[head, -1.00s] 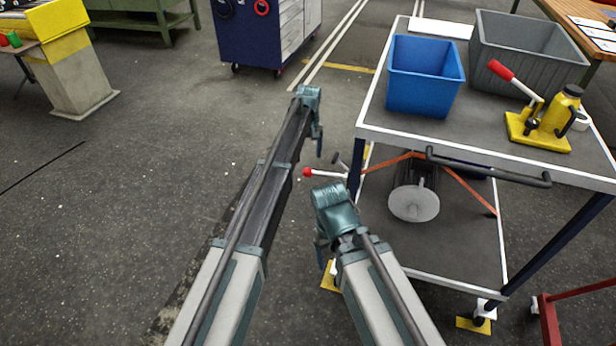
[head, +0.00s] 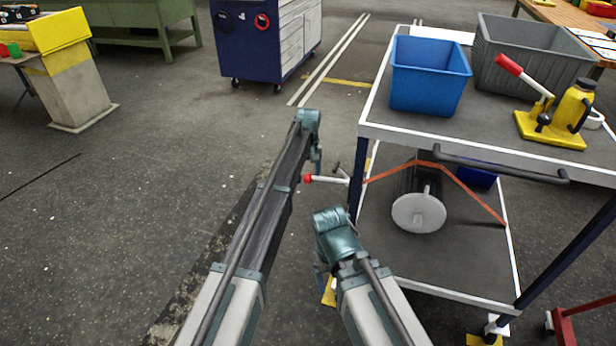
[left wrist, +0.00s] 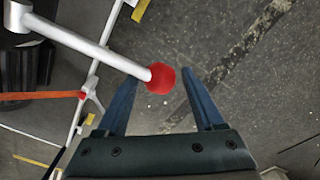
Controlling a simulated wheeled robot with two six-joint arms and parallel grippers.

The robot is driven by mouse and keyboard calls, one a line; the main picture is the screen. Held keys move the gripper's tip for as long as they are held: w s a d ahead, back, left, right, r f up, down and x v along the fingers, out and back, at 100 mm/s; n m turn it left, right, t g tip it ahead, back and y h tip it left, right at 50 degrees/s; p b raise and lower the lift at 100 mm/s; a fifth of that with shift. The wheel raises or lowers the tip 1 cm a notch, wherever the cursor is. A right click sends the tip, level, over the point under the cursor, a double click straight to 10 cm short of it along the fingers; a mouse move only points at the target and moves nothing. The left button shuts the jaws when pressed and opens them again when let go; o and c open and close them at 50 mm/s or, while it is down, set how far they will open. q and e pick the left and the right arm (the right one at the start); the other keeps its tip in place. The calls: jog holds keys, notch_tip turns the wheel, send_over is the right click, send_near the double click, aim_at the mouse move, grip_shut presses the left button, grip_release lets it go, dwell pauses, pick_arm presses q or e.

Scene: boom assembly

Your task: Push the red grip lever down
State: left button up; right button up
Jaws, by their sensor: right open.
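In the left wrist view the red knob (left wrist: 161,77) lies in the picture between the two blue fingers of my left gripper (left wrist: 159,85), which is open. I cannot tell whether they touch it. In the head view my left gripper (head: 317,165) points down beside the knob. A second lever, with a long red grip (head: 509,65), slants up from the yellow jack (head: 551,128) on the trolley top. My right gripper (head: 320,262) is open and empty, low beside the trolley.
The trolley (head: 400,125) stands at the right, with a blue bin (head: 428,85) and a grey crate (head: 525,65) on top. A cylinder with a pale round end (head: 418,212) and an orange strap (head: 400,170) are at its lower level.

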pick_arm(q)
grip_shut()
jog(key=shift+f, duration=0.1)
jog(key=shift+f+h+b, duration=0.3)
jog(key=shift+f+b, duration=0.1)
jog(key=shift+b, duration=0.05)
jog(key=s+d+f+g+h+b, duration=0.1)
jog(key=s+d+f+h+b, duration=0.2)
jog(key=d+f+b, duration=0.6)
jog(key=shift+f+g+h+b, duration=0.35)
jog(key=shift+f+b, duration=0.95)
jog(key=shift+b, duration=0.9)
jog(key=shift+s, duration=0.15)
